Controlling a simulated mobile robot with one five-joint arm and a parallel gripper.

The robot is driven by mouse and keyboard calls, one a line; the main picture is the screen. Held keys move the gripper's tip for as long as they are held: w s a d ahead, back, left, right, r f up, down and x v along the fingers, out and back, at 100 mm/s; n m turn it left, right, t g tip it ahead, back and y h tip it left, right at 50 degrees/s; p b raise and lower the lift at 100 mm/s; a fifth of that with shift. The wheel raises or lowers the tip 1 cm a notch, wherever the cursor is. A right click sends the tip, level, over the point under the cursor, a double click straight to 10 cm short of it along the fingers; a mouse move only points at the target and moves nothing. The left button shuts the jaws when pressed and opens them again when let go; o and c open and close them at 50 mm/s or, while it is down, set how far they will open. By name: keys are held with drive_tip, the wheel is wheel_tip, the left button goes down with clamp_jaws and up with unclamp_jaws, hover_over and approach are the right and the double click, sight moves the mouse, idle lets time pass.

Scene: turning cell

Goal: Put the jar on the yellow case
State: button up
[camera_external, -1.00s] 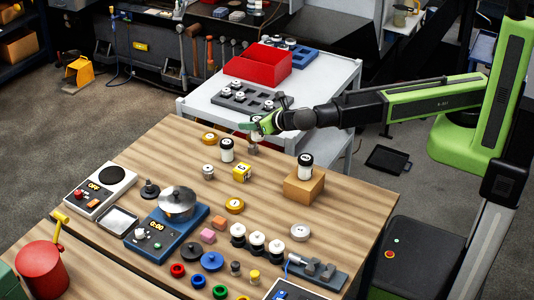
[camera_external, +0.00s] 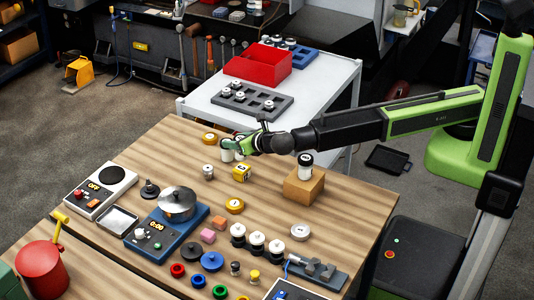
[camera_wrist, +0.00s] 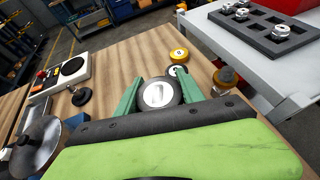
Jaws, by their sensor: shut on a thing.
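My gripper (camera_external: 233,146) is shut on a white jar with a black lid (camera_external: 227,156), low over the back part of the wooden table. In the wrist view the green fingers stand on both sides of the jar's dark, round lid (camera_wrist: 158,95), which has a pale label. I cannot tell whether the jar touches the table. A small yellow case (camera_external: 242,173) with a black mark stands just in front of the gripper, to the right of the jar. Its top looks bare. My gripper hides part of the jar.
A similar black-lidded jar (camera_external: 305,166) stands on a wooden block (camera_external: 303,187) to the right. A small metal-topped piece (camera_external: 208,171) and yellow discs (camera_external: 235,205) lie nearby. A pot (camera_external: 177,204) stands on a blue scale. A white bench (camera_external: 330,95) is behind.

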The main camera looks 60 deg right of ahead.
wheel_tip(320, 180, down, 4)
drive_tip(key=b, duration=0.4)
drive_tip(key=shift+a+f, duration=0.1)
drive_tip(key=shift+f, duration=0.05)
drive_tip(key=o, duration=1.5)
drive_tip(key=shift+c, duration=0.2)
drive_tip(key=p+v, duration=0.5)
drive_tip(key=v, duration=0.7)
